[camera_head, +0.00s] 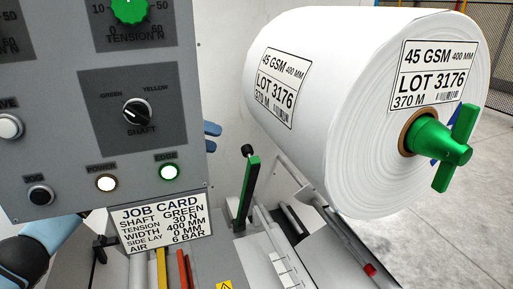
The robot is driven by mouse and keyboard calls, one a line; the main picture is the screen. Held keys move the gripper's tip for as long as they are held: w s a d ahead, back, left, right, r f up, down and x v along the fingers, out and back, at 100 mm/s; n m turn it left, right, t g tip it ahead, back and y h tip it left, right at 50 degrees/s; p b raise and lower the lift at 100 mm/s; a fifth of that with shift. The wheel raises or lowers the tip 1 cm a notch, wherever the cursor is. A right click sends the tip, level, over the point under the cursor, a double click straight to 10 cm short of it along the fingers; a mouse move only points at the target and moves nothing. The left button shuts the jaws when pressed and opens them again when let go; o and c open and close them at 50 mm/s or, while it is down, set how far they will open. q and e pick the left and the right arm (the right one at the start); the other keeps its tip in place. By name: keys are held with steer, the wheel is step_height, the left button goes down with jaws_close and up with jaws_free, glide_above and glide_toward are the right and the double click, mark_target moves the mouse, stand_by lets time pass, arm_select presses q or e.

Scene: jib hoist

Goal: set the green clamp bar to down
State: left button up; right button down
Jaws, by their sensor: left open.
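The green clamp bar (249,190) stands raised, leaning slightly right, with a black knob (247,150) at its top. It rises from the grey machine bed below the paper roll. My left arm comes in at the lower left and passes behind the control panel. The rest of this gripper is hidden by the panel. My right gripper is not in view.
The grey control panel (60,100) fills the upper left, with a job card (161,215) below it. A large white paper roll (340,130) with a green handled chuck (440,148) is at the right. Bare floor (460,230) shows at the lower right.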

arm_select(q)
steer(key=p+x, duration=0.1)
steer(key=x, duration=1.1)
steer(key=shift+s, duration=0.1)
jaws_close()
